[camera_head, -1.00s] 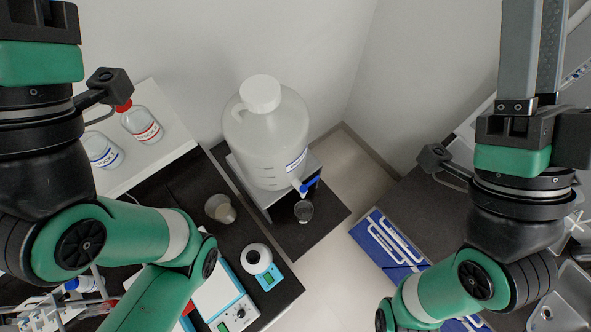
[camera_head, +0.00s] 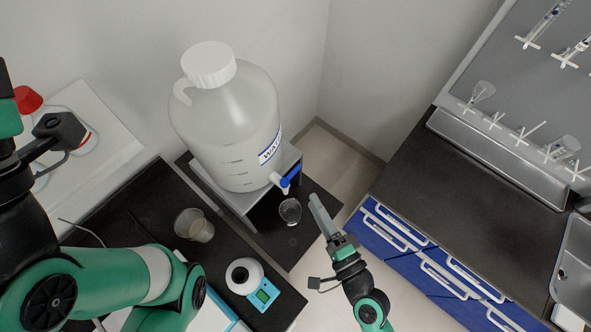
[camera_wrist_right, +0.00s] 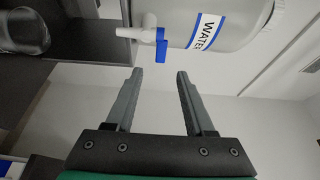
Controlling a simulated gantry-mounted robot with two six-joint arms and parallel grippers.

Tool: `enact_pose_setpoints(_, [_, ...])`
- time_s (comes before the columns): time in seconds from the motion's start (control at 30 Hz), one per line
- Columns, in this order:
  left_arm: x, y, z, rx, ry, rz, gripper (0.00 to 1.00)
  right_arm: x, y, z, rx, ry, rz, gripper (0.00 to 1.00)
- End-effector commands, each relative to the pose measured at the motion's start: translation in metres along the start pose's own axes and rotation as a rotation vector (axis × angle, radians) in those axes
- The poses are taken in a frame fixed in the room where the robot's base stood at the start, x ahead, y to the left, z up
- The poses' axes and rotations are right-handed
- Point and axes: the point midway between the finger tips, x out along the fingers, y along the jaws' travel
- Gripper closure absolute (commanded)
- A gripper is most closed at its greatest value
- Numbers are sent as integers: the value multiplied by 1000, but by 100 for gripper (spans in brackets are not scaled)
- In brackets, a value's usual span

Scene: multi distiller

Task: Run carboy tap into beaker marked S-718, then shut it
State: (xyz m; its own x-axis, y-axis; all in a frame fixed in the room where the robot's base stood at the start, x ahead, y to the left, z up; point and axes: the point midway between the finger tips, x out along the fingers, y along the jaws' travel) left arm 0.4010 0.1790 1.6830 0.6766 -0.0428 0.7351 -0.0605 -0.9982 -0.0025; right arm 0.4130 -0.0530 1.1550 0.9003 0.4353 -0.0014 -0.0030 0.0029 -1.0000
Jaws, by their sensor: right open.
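The white carboy (camera_head: 228,120) labelled WATER stands on a raised stand, with a blue-handled tap (camera_head: 288,178) low on its right side. A clear glass beaker (camera_head: 290,210) stands below the tap; no marking on it is readable. My right gripper (camera_head: 318,205) is to the right of the beaker and tap, apart from both. In the right wrist view its two fingers (camera_wrist_right: 158,75) are open and empty, with the blue tap handle (camera_wrist_right: 161,45) just beyond them. The beaker (camera_wrist_right: 25,32) is at that view's upper left.
Another beaker (camera_head: 194,225) and a white device with a green display (camera_head: 262,296) stand on the black bench at left. A bench with blue drawers (camera_head: 430,258) and a drying rack (camera_head: 520,130) are at right. Floor lies between.

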Motion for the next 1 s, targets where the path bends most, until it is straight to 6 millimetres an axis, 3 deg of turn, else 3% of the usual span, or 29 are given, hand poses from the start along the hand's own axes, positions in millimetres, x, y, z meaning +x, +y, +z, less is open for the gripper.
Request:
enact_pose_setpoints(0.3, [4,0,-4,0,0,0,55,66,-2,0,-4,-1,-3,46])
enact_pose_setpoints(0.5, [1,0,-1,0,0,0,55,100,0,0,-3,-1,-1,46])
enact_pose_setpoints(0.87, [1,0,-1,0,0,0,55,109,-1,0,-4,0,-1,46])
enact_pose_setpoints(1.0, [1,0,-1,0,0,0,55,109,-1,0,-4,0,-1,70])
